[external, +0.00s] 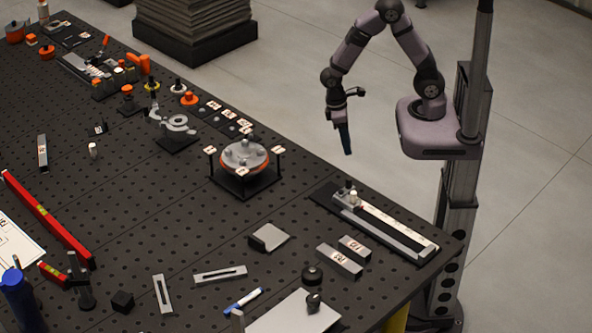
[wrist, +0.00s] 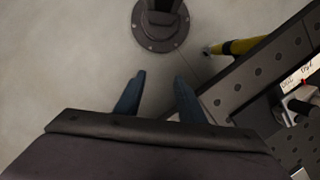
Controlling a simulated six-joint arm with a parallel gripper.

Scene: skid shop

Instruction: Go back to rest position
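My gripper (external: 346,139) hangs beyond the table's far right edge, over the grey floor, with its fingers pointing down. My arm is folded upward in an arch from its base on the stand. In the wrist view my gripper (wrist: 158,95) shows two blue-grey fingertips well apart with only floor between them. Nothing is held. In the external view the fingers overlap in profile.
The black perforated table (external: 215,290) fills the left and front. A long slide with a scale (external: 385,228) lies along its edge near my arm. A round fixture (external: 245,158) stands farther left. A yellow leg (wrist: 236,46) shows under the table. The floor (external: 300,75) around my gripper is clear.

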